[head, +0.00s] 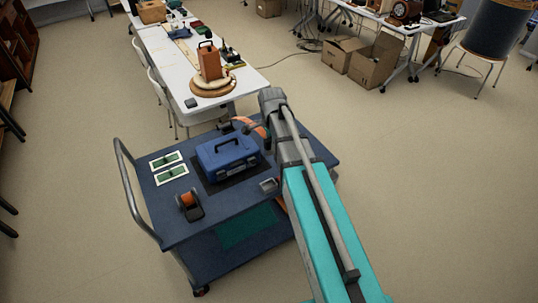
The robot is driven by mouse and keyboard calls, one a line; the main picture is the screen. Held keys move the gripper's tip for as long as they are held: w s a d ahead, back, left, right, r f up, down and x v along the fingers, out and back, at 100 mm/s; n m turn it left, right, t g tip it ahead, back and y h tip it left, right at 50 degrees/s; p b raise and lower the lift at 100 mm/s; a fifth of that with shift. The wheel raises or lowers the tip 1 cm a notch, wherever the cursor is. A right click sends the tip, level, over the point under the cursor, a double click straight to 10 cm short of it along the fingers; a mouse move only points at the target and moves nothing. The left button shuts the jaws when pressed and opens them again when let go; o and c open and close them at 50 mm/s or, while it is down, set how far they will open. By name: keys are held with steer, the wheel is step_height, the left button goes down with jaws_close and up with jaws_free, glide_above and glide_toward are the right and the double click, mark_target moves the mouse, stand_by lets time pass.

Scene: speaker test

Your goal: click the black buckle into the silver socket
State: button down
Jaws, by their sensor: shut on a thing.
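My gripper (250,131) is at the far right corner of a blue cart, beside and behind a blue toolbox (228,155). It is shut on the black buckle, which is small and mostly hidden by the gripper and an orange strap (259,124). The strap arches over there. The silver socket (268,185) is a small grey piece on the cart top, right of the toolbox and near my arm. The buckle and socket are apart, on different sides of the toolbox.
The cart (225,205) also bears an orange reel in a black holder (190,204) and two white-framed green cards (167,160). A cluttered white table (240,85) stands behind. Cardboard boxes (375,65) sit on the floor.

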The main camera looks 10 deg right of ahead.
steer(key=b, duration=0.4)
glide_above(269, 180)
steer(key=s, duration=0.2)
steer(key=shift+n, duration=0.3)
steer(key=shift+a+f, duration=0.2)
steer(key=shift+f, duration=1)
steer(key=shift+a+f, duration=0.15)
steer(key=shift+f, duration=1)
steer(key=shift+f, duration=0.1)
step_height(269, 180, down, 15)
steer(key=b, duration=1.5)
steer(key=shift+f, duration=0.2)
steer(key=shift+f+b, duration=1.7)
steer(key=shift+b, duration=0.1)
stand_by(0.3)
